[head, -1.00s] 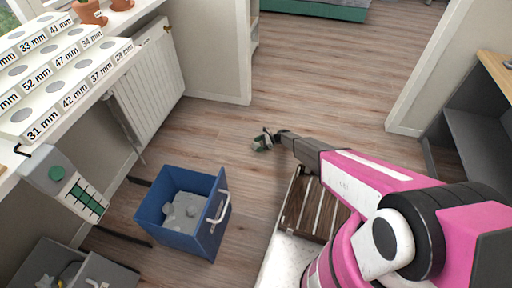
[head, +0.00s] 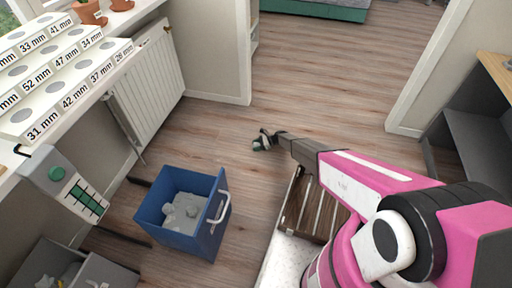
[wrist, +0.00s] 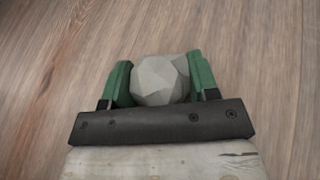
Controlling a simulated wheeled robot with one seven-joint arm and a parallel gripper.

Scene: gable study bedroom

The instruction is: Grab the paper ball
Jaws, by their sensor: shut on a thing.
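The paper ball (wrist: 160,80) is a pale grey, faceted lump. In the wrist view it sits between the two green fingers of my gripper (wrist: 163,82), with a finger against each side. My gripper is shut on it. In the head view my gripper (head: 264,141) is at the end of my pink arm, over the wooden floor near the middle of the picture. The ball is too small and too covered there to make out clearly. The wrist view shows only floor behind the ball; I cannot tell how high it is above the floor.
A blue open bin (head: 153,213) with pale grey lumps inside stands on the floor at lower left. A brown slatted crate (head: 293,203) is beneath my arm. A white radiator (head: 150,82) and labelled shelf (head: 62,97) line the left wall. Open floor (head: 320,65) lies beyond.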

